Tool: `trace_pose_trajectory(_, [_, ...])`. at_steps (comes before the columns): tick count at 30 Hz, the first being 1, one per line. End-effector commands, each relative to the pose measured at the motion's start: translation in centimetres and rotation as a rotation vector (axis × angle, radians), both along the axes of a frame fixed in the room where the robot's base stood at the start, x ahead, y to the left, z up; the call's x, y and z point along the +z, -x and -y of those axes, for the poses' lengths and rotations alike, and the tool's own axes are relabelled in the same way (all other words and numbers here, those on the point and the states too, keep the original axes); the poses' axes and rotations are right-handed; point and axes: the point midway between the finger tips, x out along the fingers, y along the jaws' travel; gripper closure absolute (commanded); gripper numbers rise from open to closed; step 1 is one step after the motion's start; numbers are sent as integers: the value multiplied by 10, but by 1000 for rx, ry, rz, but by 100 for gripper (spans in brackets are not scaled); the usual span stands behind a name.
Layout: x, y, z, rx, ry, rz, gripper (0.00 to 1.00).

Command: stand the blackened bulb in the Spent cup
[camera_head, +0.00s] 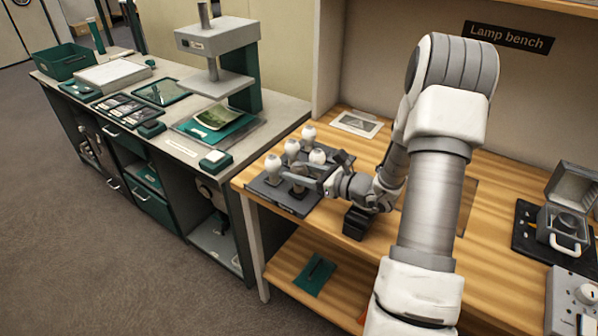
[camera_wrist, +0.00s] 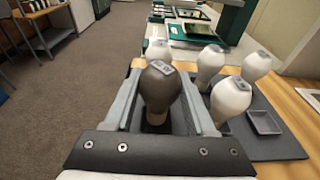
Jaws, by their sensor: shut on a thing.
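The blackened bulb (camera_wrist: 160,92) is dark grey-brown with a pale square cap and stands upright between the two fingers of my gripper (camera_wrist: 161,84) in the wrist view. My gripper is shut on it. In the head view my gripper (camera_head: 304,179) is low over the dark rack (camera_head: 268,193) at the bench's left end; the blackened bulb is mostly hidden there. I cannot tell whether its foot touches the rack. Several white bulbs (camera_head: 272,164) stand upright beside it on the rack. No cup lettered Spent can be made out.
A small grey square dish (camera_wrist: 264,122) is empty at the right of the rack. The wooden lamp bench (camera_head: 348,153) holds a white card (camera_head: 357,124) behind. An open-lidded case (camera_head: 570,205) and a grey control box (camera_head: 571,300) are far right. My arm hides the bench middle.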

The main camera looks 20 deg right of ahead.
Motion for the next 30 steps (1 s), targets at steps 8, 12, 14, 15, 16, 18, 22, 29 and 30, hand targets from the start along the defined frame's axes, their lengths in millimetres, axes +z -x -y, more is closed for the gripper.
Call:
trace_pose_trajectory(8, [-5, 0, 0, 0, 0, 0, 99])
trace_pose_trajectory(12, [-8, 0, 0, 0, 0, 0, 99])
trace_pose_trajectory(14, [-9, 0, 0, 0, 0, 0, 99])
trace_pose_trajectory(15, [-10, 0, 0, 0, 0, 0, 99])
trace_pose_trajectory(16, [-11, 0, 0, 0, 0, 0, 99])
trace_pose_trajectory(18, [-12, 0, 0, 0, 1, 1, 99])
trace_pose_trajectory(22, [-12, 0, 0, 0, 1, 1, 34])
trace_pose_trajectory(29, [-12, 0, 0, 0, 0, 0, 32])
trace_pose_trajectory(30, [-12, 0, 0, 0, 0, 0, 32])
